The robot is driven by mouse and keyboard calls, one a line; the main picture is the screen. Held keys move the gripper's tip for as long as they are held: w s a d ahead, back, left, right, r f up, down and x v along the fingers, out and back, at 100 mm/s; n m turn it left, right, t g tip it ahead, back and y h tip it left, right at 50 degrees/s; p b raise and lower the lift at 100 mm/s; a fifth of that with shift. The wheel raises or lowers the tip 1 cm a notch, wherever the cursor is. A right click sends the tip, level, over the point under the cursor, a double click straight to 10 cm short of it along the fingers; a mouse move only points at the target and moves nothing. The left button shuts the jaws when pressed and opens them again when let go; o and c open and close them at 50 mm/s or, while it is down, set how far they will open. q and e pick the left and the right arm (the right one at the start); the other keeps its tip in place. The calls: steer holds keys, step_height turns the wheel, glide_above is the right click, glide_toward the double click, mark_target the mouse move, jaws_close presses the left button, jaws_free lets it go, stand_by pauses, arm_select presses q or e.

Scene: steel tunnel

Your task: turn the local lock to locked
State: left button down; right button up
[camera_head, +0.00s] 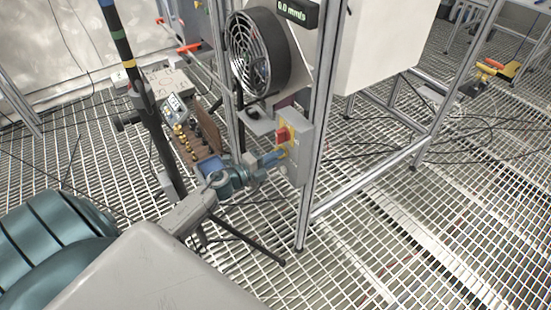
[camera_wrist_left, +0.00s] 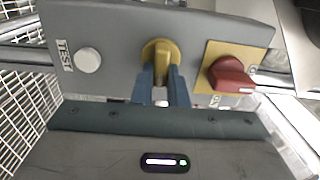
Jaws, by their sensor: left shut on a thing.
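A grey control box (camera_head: 299,150) is mounted on a metal post in the head view. Its face (camera_wrist_left: 115,45) fills the upper wrist view. There a yellow knob (camera_wrist_left: 160,48) sits in the middle, with its grip part standing about upright. My left gripper (camera_head: 278,157) reaches the box from the left. Its two blue fingers are shut on the yellow knob, one on each side, also in the wrist view (camera_wrist_left: 161,76). The fingers hide part of the knob and any label below it. My right gripper is not in view.
A red rotary switch (camera_wrist_left: 230,75) on a yellow plate is close right of the fingers, also in the head view (camera_head: 282,135). A white TEST button (camera_wrist_left: 88,60) is on the left. A round fan (camera_head: 257,50) is above the box. Cables lie on the grating floor.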

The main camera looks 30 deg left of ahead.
arm_select(q)
steer(key=shift+f, duration=0.1)
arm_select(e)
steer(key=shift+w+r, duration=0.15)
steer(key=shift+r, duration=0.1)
arm_select(q)
steer(key=shift+m, duration=0.3)
steer(key=c, duration=1.4)
jaws_free()
steer(key=shift+c, duration=0.2)
steer(key=shift+s, duration=0.15)
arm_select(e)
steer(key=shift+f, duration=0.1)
